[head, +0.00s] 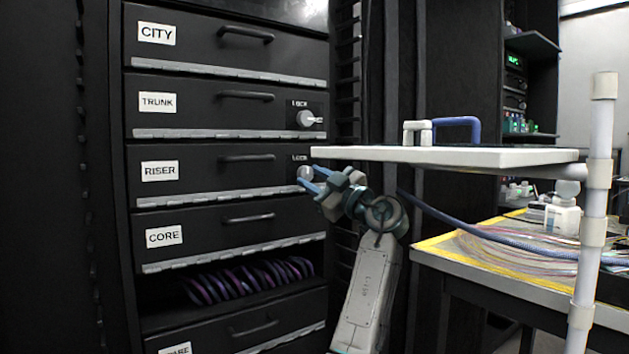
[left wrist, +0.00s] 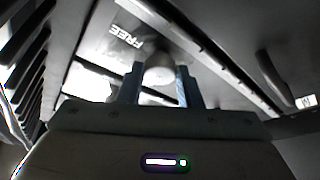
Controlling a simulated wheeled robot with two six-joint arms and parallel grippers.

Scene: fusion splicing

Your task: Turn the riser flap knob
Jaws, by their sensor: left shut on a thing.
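The riser flap (head: 215,178) is a dark panel with a white RISER label and a bar handle, and it looks closed. Its pale round knob (head: 305,173) sits at the panel's right end, under a small label that seems to read LOCK. My left gripper (head: 308,181) reaches the knob from the right, its blue fingers shut on it. In the left wrist view the knob (left wrist: 160,69) lies between the two fingers (left wrist: 159,86), with the word FREE on the panel beside it. Part of the knob is hidden by the fingers. My right gripper is not in view.
The trunk flap (head: 205,108) above has a similar knob (head: 307,118). The core flap (head: 230,236) is below, over an open bay of purple cables (head: 245,280). A white shelf (head: 450,155) extends close above my left gripper. A yellow-edged table (head: 440,250) stands right.

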